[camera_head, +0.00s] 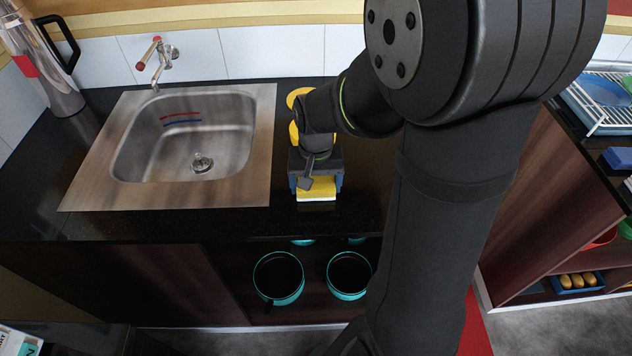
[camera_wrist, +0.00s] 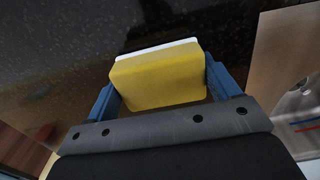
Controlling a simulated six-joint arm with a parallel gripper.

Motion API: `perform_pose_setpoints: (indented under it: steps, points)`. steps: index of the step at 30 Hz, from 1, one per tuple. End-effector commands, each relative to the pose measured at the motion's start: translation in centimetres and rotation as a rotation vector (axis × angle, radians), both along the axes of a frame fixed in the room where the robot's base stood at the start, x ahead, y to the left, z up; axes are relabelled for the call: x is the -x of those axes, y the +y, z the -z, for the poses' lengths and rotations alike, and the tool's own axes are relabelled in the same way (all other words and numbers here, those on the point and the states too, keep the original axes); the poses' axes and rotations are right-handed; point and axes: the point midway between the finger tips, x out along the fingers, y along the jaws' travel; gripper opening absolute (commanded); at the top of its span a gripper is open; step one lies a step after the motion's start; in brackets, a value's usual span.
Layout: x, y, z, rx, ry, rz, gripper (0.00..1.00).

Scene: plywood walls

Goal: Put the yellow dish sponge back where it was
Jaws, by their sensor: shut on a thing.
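The yellow dish sponge (camera_head: 316,190) has a white layer along one side. It is at my gripper (camera_head: 317,186), over the black counter right of the sink. In the wrist view the sponge (camera_wrist: 160,78) sits between the two blue fingers of my gripper (camera_wrist: 162,88), which is shut on it. The head view does not clearly show whether the sponge touches the counter. My arm hides part of the counter behind and to the right of it.
A steel sink (camera_head: 190,140) with a tap (camera_head: 157,62) is at left. Yellow round things (camera_head: 296,100) stand behind my gripper, partly hidden. A metal jug (camera_head: 45,65) stands at far left. Teal pots (camera_head: 278,278) are on the shelf below. A rack (camera_head: 600,100) is at right.

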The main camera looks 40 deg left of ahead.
Motion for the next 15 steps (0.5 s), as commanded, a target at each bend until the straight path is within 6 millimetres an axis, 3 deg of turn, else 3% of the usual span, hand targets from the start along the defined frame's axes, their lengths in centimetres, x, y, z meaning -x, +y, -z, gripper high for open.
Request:
perform_pose_setpoints:
  steps: [3,4,7,15]
  points:
    - [0.0,-0.01,0.34,0.001,0.001,0.0,0.6]
    - [-0.01,-0.01,0.38,0.001,0.001,0.0,0.83]
    - [-0.01,-0.01,0.33,0.0,0.0,0.0,1.0]
    - [-0.01,0.0,0.06,-0.001,-0.001,0.0,1.0]
